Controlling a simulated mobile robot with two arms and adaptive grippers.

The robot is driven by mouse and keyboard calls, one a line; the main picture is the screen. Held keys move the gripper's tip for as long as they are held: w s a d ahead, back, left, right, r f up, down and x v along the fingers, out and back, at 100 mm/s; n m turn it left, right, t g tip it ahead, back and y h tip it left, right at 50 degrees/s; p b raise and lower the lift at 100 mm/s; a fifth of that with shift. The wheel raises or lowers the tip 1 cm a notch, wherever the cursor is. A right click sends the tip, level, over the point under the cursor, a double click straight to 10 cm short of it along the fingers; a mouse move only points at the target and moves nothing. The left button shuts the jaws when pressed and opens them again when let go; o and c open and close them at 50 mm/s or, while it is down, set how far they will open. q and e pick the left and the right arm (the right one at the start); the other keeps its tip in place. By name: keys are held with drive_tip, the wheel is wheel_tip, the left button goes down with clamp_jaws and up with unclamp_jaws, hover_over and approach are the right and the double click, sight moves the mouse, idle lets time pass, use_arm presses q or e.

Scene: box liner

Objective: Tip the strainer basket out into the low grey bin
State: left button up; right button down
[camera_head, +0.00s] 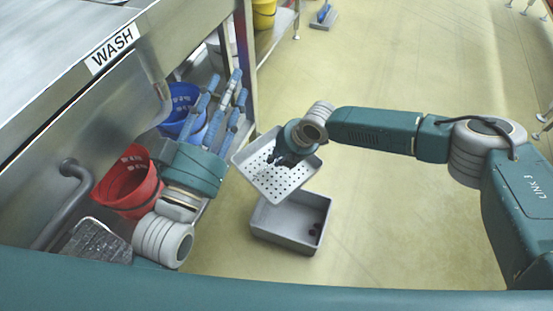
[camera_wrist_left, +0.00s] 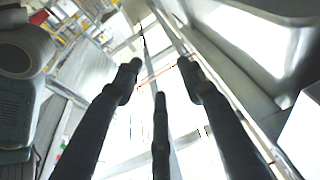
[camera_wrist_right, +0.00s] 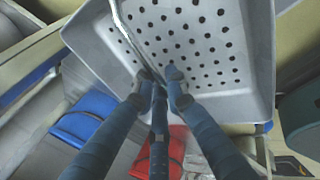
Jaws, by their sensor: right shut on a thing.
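The strainer basket (camera_head: 290,184) is a light grey tray with a perforated bottom. My right gripper (camera_head: 279,160) is shut on the basket's thin handle, which shows in the right wrist view (camera_wrist_right: 122,27). The basket (camera_wrist_right: 255,60) is held tilted above the far side of the low grey bin (camera_head: 275,236), partly covering it. Small dark red pieces (camera_head: 315,230) lie in the bin's right side. I see no clear load on the basket's visible perforated face. My left gripper (camera_head: 226,92) is open and empty, its fingers spread, beside the sink; they also show in the left wrist view (camera_wrist_left: 160,85).
A red bucket (camera_head: 128,182) and a blue bucket (camera_head: 182,105) are beside the metal wash counter (camera_head: 50,60) at left. A yellow bucket (camera_head: 264,14) stands on a shelf at the back. The floor right of the bin is clear.

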drive_tip(key=shift+w+a+g+h+b, duration=0.15)
drive_tip(key=shift+a+g+h+b, duration=0.05)
drive_tip(key=shift+g+h+b, duration=0.4)
use_arm(q)
drive_tip(key=s+r+t+h, duration=0.1)
drive_tip(key=s+r+t, duration=0.3)
drive_tip(key=r, duration=0.4)
drive_tip(key=shift+t+h, duration=0.3)
drive_tip(key=shift+r, duration=0.1)
use_arm(e)
drive_tip(key=shift+r, duration=0.1)
